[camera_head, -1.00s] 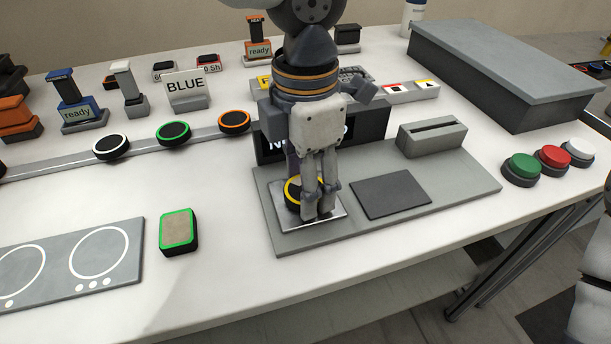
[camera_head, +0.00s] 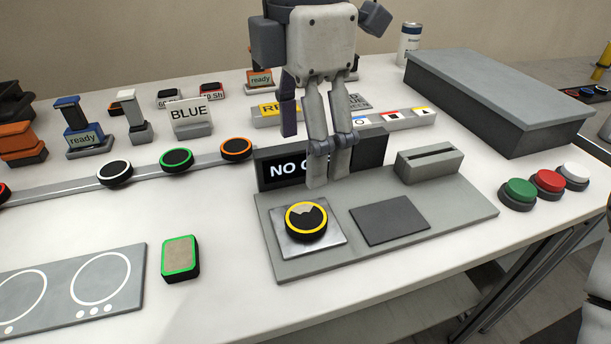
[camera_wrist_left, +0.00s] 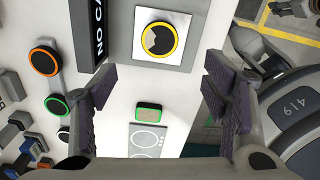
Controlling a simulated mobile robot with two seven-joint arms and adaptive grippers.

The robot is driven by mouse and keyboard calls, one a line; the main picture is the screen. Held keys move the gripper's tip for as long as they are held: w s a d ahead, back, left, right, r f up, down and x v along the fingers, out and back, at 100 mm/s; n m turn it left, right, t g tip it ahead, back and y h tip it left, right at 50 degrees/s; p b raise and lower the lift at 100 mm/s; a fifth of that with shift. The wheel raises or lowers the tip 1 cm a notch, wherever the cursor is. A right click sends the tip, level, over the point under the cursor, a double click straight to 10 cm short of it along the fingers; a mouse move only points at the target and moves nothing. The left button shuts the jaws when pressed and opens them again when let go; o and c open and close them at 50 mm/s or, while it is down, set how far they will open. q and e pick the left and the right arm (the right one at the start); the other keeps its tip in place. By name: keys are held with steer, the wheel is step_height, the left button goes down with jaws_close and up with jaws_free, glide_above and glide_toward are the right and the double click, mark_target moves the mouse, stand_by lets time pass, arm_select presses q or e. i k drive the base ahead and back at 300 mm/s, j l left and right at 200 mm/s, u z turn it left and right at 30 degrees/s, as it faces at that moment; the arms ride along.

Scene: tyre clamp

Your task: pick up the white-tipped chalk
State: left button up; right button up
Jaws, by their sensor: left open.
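I cannot make out anything that is clearly a white-tipped chalk. A black puck with a white ring (camera_head: 115,173) lies on the rail, left of a green-ringed puck (camera_head: 176,160) and an orange-ringed puck (camera_head: 236,149). A yellow-ringed puck (camera_head: 306,220) sits on the metal plate of the grey station. My left gripper (camera_head: 329,170) is above and behind that puck, pointing down. It is open and empty, with its fingers spread in the wrist view (camera_wrist_left: 158,95). My right gripper is not shown.
A "NO C…" display (camera_head: 290,168) stands close behind the left fingers. A grey slotted block (camera_head: 432,162), green, red and white buttons (camera_head: 548,182) and a large grey box (camera_head: 500,95) are to the right. Upright tools stand at back left. A green-edged block (camera_head: 180,258) lies front left.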

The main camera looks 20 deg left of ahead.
mark_target(129, 102)
steer(key=k, duration=1.5)
